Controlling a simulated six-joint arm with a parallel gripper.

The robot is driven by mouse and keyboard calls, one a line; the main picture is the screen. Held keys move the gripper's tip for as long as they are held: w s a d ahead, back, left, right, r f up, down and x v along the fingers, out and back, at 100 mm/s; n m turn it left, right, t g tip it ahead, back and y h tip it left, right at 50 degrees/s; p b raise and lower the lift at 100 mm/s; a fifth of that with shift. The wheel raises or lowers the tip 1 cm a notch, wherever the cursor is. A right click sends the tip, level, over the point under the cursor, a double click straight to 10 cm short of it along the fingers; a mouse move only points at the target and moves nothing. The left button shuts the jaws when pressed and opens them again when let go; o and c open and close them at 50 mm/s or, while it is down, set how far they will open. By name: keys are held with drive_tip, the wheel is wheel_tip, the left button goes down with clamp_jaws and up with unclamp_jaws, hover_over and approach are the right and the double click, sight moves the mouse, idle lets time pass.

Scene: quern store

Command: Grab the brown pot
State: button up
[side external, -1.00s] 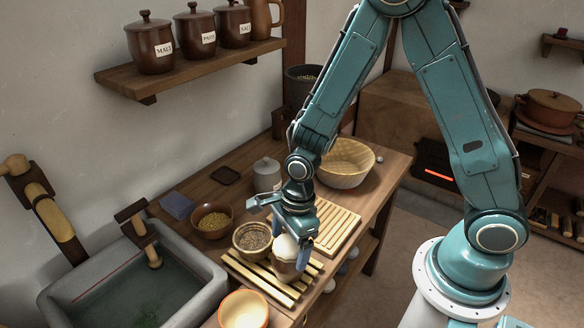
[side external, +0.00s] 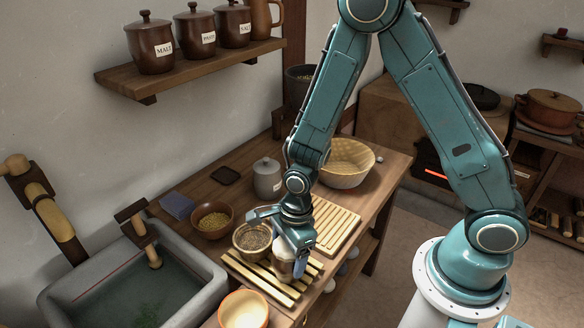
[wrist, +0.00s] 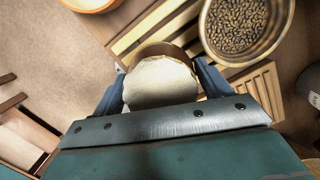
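A small brown pot with a pale, cloth-like top (side external: 284,262) stands on the slatted wooden rack at the counter's front. It also shows in the wrist view (wrist: 160,82), with a brown side beyond the pale top. My gripper (side external: 279,238) is lowered over it, one finger on each side. In the wrist view the fingers of my gripper (wrist: 160,88) lie close along both sides of the top. Whether they press on it cannot be told.
A bowl of dark grain (side external: 252,238) stands right beside the pot. An orange-rimmed bowl (side external: 243,310) is at the front. A stone sink (side external: 60,300) is at left. A slatted board (side external: 335,225), a grey jar (side external: 267,178) and a wide basin (side external: 346,165) stand farther back.

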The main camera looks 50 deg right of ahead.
drive_tip(key=c, duration=0.8)
drive_tip(key=shift+r, duration=0.1)
wheel_tip(320, 180, up, 20)
drive_tip(key=shift+f, duration=0.1)
idle(0.5)
idle(0.5)
